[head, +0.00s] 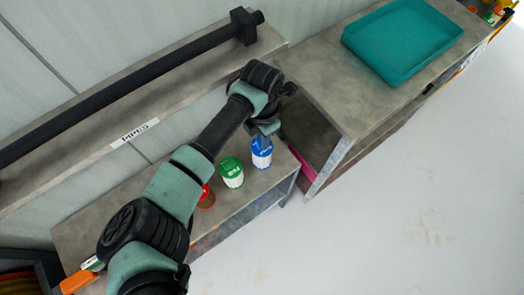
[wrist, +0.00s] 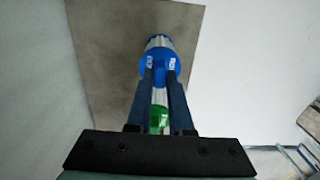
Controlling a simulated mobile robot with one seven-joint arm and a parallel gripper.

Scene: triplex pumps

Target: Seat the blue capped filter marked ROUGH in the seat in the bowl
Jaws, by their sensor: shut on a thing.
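The blue capped filter (head: 262,154) has a white body and stands upright at or just above the right end of the lower shelf; I cannot tell whether it touches the shelf. My gripper (head: 266,132) reaches down over it and is shut on its blue cap. In the wrist view the two dark fingers of my gripper (wrist: 160,76) close on the blue cap (wrist: 158,60), where small white lettering shows but is too small to read. I cannot make out the bowl or its seat in either view.
A green capped filter (head: 231,172) stands close left of the blue one, with a red capped one (head: 206,197) beyond it, partly behind my arm. A teal tray (head: 403,42) lies on the higher bench at right. The PIPES shelf (head: 180,92) runs behind my arm.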

